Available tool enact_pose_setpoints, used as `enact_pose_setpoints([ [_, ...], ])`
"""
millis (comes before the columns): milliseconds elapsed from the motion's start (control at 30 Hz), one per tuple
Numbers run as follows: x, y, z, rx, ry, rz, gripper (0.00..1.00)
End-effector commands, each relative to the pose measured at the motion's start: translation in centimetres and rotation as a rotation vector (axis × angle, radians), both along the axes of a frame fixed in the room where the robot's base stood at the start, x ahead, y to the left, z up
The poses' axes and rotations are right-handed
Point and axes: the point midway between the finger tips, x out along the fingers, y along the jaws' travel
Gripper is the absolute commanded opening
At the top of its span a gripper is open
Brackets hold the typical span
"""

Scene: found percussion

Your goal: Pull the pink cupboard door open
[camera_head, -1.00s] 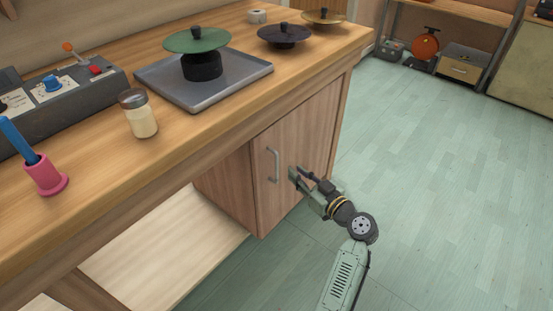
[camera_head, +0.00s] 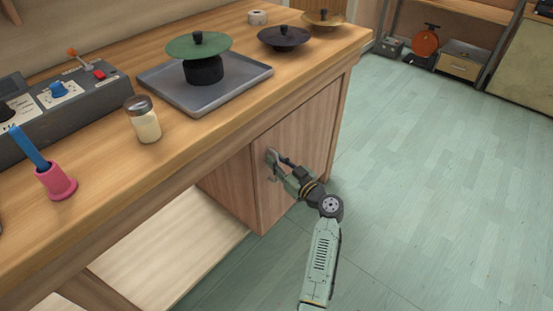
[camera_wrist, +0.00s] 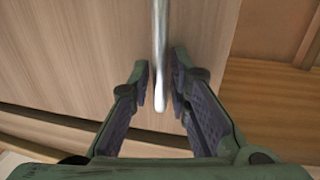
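The cupboard door (camera_head: 297,150) under the workbench looks wood-brown with a slight pinkish tint, and it is shut. Its metal bar handle (camera_wrist: 160,60) runs upright in the wrist view; in the head view it is mostly hidden behind my gripper. My gripper (camera_head: 275,163) is at the handle, in front of the door. In the wrist view the open fingers (camera_wrist: 160,88) stand on either side of the handle's lower part, with narrow gaps.
The workbench top (camera_head: 95,200) overhangs the door. It carries a grey tray (camera_head: 160,82) with a green-lidded piece (camera_head: 198,52), a shaker jar (camera_head: 144,122), a pink holder (camera_head: 57,182) and a control box (camera_head: 75,110). The green floor (camera_head: 430,190) to the right is clear.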

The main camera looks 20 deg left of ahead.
Motion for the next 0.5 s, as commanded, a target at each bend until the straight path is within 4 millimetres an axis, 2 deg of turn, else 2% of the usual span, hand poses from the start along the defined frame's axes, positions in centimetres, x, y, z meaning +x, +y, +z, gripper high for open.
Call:
enact_pose_setpoints([
  [233,0.02,0.06,-0.03,0.0,0.0,0.0,0.17],
  [500,0.01,0.04,-0.02,0.0,0.0,0.0,0.0],
])
